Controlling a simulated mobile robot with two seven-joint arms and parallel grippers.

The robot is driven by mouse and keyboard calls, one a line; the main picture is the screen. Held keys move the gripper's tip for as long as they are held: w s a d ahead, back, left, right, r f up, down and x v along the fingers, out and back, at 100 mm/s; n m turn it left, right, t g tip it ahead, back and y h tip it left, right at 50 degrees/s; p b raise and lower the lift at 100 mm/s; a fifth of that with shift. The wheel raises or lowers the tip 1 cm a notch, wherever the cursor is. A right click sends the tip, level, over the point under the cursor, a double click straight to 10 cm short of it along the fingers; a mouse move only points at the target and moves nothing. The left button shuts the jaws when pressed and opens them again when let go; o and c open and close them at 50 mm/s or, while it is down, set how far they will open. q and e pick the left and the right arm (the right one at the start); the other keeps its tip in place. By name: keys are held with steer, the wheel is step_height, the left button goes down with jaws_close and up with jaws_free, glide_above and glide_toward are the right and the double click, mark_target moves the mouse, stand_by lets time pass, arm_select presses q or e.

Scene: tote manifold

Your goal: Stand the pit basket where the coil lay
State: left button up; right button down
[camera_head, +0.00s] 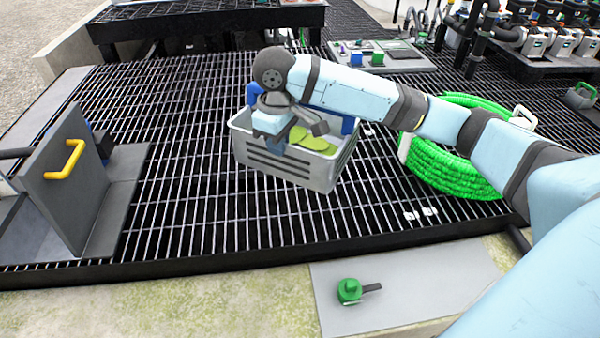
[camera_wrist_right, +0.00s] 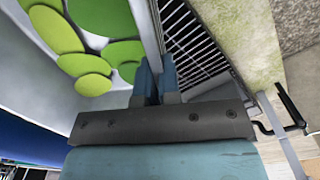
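The pit basket (camera_head: 325,172) is a light grey bin with dark slots in its near wall and blue parts at its rim. Flat green discs (camera_head: 312,140) lie inside it. My right gripper (camera_head: 277,143) reaches down at its near left rim. In the right wrist view, the fingers (camera_wrist_right: 157,84) are closed on the thin basket wall (camera_wrist_right: 147,30), with discs on one side and grating on the other. Whether the basket touches the grating is unclear. The bright green coil (camera_head: 450,170) lies on the grating to the right, partly hidden by my right arm. My left gripper is not in view.
A grey upright panel with a yellow handle (camera_head: 64,160) stands at left. Black grating (camera_head: 200,200) is clear between it and the basket. Small white pieces (camera_head: 420,214) lie near the coil. A green valve-like part (camera_head: 349,290) sits on a front plate. Equipment stands at the back.

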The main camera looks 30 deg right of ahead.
mark_target(303, 142)
steer(key=w+d+f+n, duration=0.1)
steer(key=n, duration=0.1)
steer(key=w+d+f+n, duration=0.1)
steer(key=d+n, duration=0.1)
steer(key=w+d+n, duration=0.1)
steer(key=w+n, duration=0.1)
steer(key=shift+d+f+n, duration=0.35)
steer(key=shift+f+n, duration=0.05)
steer(key=w+d+f+n, duration=0.1)
steer(key=d+n, duration=0.1)
steer(key=w+d+f+n, duration=0.1)
steer(key=d+n, duration=0.1)
steer(key=n, duration=0.1)
steer(key=w+d+f+n, duration=0.1)
steer(key=n, duration=0.1)
steer(key=shift+d+f, duration=0.4)
steer(key=shift+w+d+f+n, duration=0.2)
steer(key=shift+d+f+n, duration=0.25)
steer(key=shift+n, duration=0.45)
steer(key=shift+d+f, duration=0.15)
steer(key=shift+f, duration=0.1)
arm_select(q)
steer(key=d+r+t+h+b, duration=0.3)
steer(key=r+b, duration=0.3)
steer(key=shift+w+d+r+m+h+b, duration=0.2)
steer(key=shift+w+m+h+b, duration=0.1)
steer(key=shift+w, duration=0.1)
arm_select(e)
step_height(303, 142, down, 19)
steer(key=shift+f, duration=0.2)
